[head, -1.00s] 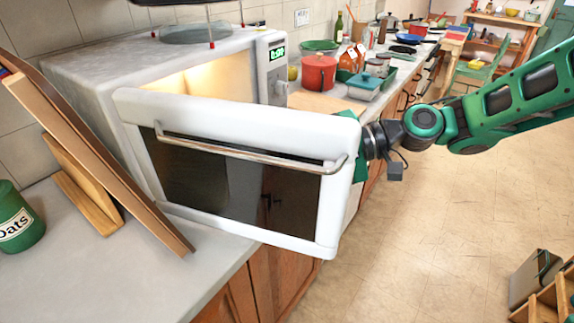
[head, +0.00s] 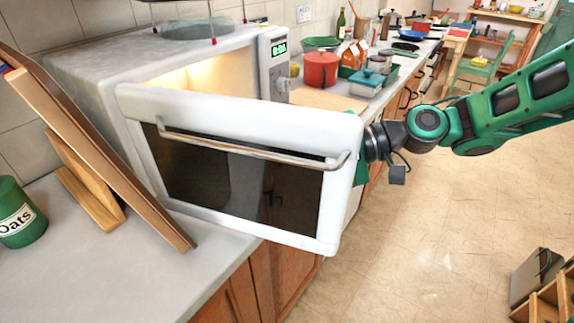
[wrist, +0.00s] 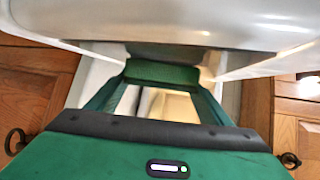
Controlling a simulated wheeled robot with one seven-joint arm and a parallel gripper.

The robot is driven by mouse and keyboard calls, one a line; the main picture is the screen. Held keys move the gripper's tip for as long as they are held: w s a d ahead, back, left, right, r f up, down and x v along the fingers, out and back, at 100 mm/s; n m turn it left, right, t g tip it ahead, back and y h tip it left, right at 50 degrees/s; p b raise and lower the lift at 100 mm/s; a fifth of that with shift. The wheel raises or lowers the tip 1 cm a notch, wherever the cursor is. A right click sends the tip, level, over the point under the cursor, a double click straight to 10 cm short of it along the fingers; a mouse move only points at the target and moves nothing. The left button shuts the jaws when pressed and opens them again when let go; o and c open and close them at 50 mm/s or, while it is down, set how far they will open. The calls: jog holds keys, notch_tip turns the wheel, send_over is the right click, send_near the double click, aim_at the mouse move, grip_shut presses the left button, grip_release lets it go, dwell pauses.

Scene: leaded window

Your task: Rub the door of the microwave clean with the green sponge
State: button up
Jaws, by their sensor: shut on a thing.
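The white microwave (head: 130,65) stands on the counter with its door (head: 240,115) swung open. The door's dark window and metal handle face the head camera. My gripper (wrist: 161,80) is mostly hidden behind the door's right edge in the head view. In the wrist view, its two green fingers are closed on the green sponge (wrist: 162,72), held across their tips. The white door (wrist: 200,20) fills the top of the wrist view, close beyond the sponge. I cannot tell whether sponge and door touch.
Wooden boards (head: 100,155) lean beside the microwave's left side, near a green oats jar (head: 18,212). Wooden cabinets (head: 290,270) lie below.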

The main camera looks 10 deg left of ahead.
aim_at(274, 184)
jog(key=shift+s+a, duration=0.15)
jog(key=shift+s, duration=1.25)
dwell(0.6)
jog(key=shift+a, duration=0.1)
jog(key=shift+a, duration=1.95)
jog(key=shift+s, duration=0.15)
jog(key=shift+d, duration=0.15)
jog(key=shift+s+d, duration=0.2)
jog(key=shift+d, duration=1.65)
jog(key=shift+s, duration=0.25)
